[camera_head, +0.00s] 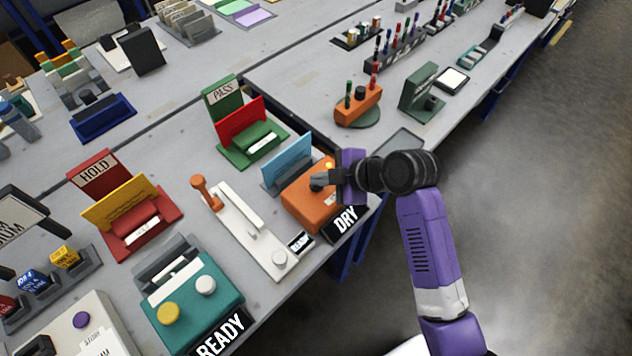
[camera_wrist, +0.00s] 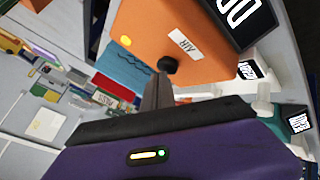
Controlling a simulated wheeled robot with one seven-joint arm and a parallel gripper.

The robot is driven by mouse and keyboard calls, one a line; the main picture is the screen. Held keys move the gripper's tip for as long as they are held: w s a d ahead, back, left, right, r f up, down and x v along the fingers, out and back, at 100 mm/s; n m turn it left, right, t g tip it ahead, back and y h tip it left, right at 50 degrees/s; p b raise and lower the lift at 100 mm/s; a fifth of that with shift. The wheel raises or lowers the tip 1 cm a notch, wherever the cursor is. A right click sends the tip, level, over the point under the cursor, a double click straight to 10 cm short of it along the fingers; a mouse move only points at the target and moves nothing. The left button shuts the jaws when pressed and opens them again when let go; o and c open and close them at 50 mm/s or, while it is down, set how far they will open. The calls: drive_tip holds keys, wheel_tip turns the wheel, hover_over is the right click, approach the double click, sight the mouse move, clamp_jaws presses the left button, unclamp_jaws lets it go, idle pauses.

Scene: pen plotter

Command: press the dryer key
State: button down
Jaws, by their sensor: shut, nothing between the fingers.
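The dryer is an orange box (camera_head: 304,205) with a black "DRY" plate (camera_head: 346,219) on its front and a blue card (camera_head: 288,164) standing behind it. In the wrist view the orange box (camera_wrist: 150,25) fills the top, with a white "AIR" label (camera_wrist: 185,43) and a round black key (camera_wrist: 168,64). An amber light (camera_wrist: 125,41) glows on the box. My gripper (camera_head: 318,183) is shut and empty, over the top of the box. In the wrist view its fingertips (camera_wrist: 163,76) are at the black key; I cannot tell whether they touch it. The head view hides the key behind my gripper.
Left of the dryer lies a white plate with an orange lever (camera_head: 205,192). A teal box (camera_head: 190,290) marked "READY" stands nearer. Green "PASS" (camera_head: 253,145) and red "HOLD" (camera_head: 125,215) stands are behind. An orange pen holder (camera_head: 357,104) stands farther right. The table edge is close to the dryer.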

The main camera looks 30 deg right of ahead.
drive_tip(key=shift+f, duration=0.45)
idle(0.3)
drive_tip(key=shift+r, duration=0.35)
idle(0.4)
wheel_tip(320, 180, up, 6)
drive_tip(key=p, duration=0.5)
drive_tip(key=shift+r, duration=0.15)
idle(0.4)
